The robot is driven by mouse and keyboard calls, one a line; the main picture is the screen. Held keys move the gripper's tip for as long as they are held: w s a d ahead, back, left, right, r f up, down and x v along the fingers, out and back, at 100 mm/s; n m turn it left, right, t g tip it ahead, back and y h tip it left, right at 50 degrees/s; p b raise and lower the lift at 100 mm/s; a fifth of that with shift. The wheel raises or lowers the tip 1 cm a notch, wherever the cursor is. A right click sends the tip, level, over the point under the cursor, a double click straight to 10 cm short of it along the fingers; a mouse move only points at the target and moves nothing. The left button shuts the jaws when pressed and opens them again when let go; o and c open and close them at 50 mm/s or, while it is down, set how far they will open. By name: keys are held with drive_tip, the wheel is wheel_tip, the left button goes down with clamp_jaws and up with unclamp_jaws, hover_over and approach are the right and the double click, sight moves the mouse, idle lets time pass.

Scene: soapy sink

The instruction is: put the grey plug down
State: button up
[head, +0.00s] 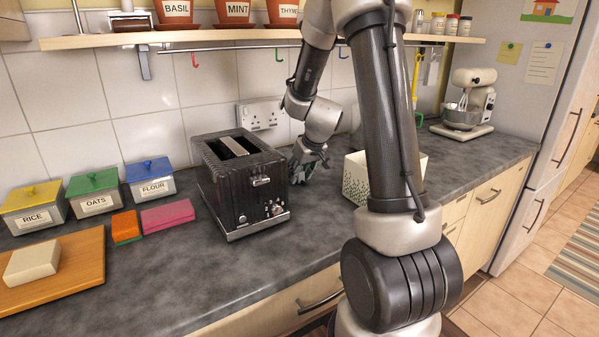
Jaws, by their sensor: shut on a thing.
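My gripper (306,170) is low over the counter, just right of the black toaster (243,182) and left of a white patterned box. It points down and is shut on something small. The thing in the fingers is mostly hidden and too small to make out clearly; I take it for the grey plug. I cannot tell whether it touches the counter. A white double wall socket (262,114) is on the tiles behind the toaster.
The white box (356,178) stands partly behind my arm. Pink (167,215) and orange (126,227) sponges, labelled tins (95,194) and a wooden board (85,262) are at left. A mixer (467,100) stands at right. The counter before the toaster is clear.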

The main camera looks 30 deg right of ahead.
drive_tip(key=o, duration=0.9)
drive_tip(key=shift+f, duration=0.1)
drive_tip(key=shift+o, duration=0.2)
drive_tip(key=shift+r, duration=0.35)
drive_tip(key=v, duration=1.1)
drive_tip(key=s+a+r, duration=0.2)
drive_tip(key=s, duration=0.6)
drive_tip(key=s+a+r+g, duration=0.1)
drive_tip(key=s+a+r, duration=0.1)
drive_tip(key=s, duration=0.7)
drive_tip(key=s+a+r, duration=0.3)
drive_tip(key=s, duration=0.5)
drive_tip(key=shift+s+a+g, duration=0.2)
drive_tip(key=shift+s+g, duration=0.05)
drive_tip(key=shift+g, duration=0.15)
